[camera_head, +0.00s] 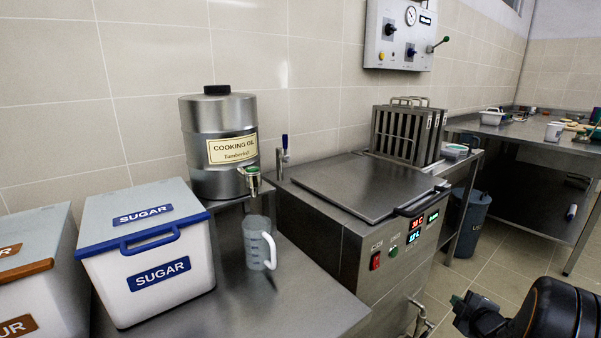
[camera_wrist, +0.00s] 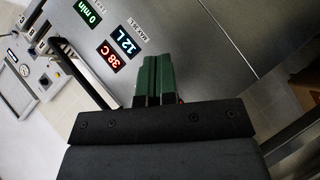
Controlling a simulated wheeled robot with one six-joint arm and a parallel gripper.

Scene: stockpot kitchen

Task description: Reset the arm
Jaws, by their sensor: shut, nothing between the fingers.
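My gripper (camera_wrist: 153,80) shows in the wrist view with its two green fingers together and nothing between them. It is in front of the steel cooker's panel with lit displays (camera_wrist: 117,45). In the head view my dark arm shows at the lower right, with part of the gripper (camera_head: 463,304) at its left end; the fingertips are hard to make out there. The gripper appears clear of the steel cooker (camera_head: 335,245), over the floor in front of it.
The cooker's lid (camera_head: 365,187) is closed. A measuring jug (camera_head: 258,243) stands below the tap of the cooking oil drum (camera_head: 218,140). A sugar bin (camera_head: 150,255) stands to the left. A bin (camera_head: 470,220) is on the floor beside a long table (camera_head: 520,130). Open floor lies at right.

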